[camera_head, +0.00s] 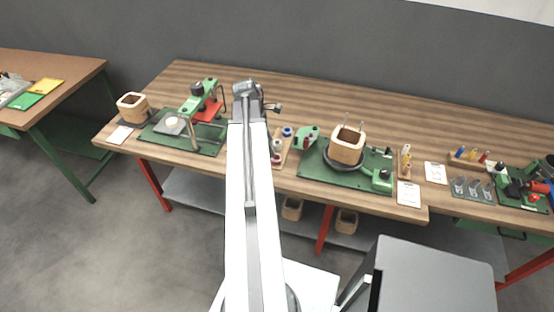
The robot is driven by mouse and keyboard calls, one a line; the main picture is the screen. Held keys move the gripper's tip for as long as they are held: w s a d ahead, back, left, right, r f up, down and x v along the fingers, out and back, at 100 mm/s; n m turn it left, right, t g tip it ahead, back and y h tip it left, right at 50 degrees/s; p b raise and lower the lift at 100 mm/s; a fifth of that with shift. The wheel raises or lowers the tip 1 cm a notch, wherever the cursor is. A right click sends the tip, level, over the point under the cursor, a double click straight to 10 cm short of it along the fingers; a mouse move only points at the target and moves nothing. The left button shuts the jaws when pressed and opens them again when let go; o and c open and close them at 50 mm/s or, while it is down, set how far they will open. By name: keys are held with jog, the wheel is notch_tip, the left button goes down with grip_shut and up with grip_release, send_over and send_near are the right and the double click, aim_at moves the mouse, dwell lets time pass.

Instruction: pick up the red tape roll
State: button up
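A small wooden board (285,155) beside my arm carries several small rolls. One, a reddish and white roll (276,158), sits at its near left, partly behind my arm. It looks like the red tape roll, but it is too small to be sure. A blue and white roll (287,132) and a pale greenish roll (277,145) are on the same board. My arm reaches forward over the bench, and my gripper (272,106) is at its far end, beyond the rolls and apart from them. Its fingers are too small to read.
The long wooden bench (330,98) holds a green winding fixture (207,141) on the left and a wooden coil former (347,146) on a green plate to the right. A red cylinder (540,187) lies far right. The bench's back strip is clear.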

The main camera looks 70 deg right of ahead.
aim_at(276, 159)
jog(key=b+x, duration=0.7)
jog(key=x, duration=0.1)
jog(key=shift+d, duration=0.1)
jog(key=shift+r, duration=0.2)
grip_shut()
notch_tip(276, 159, up, 10)
jog(key=p, duration=1)
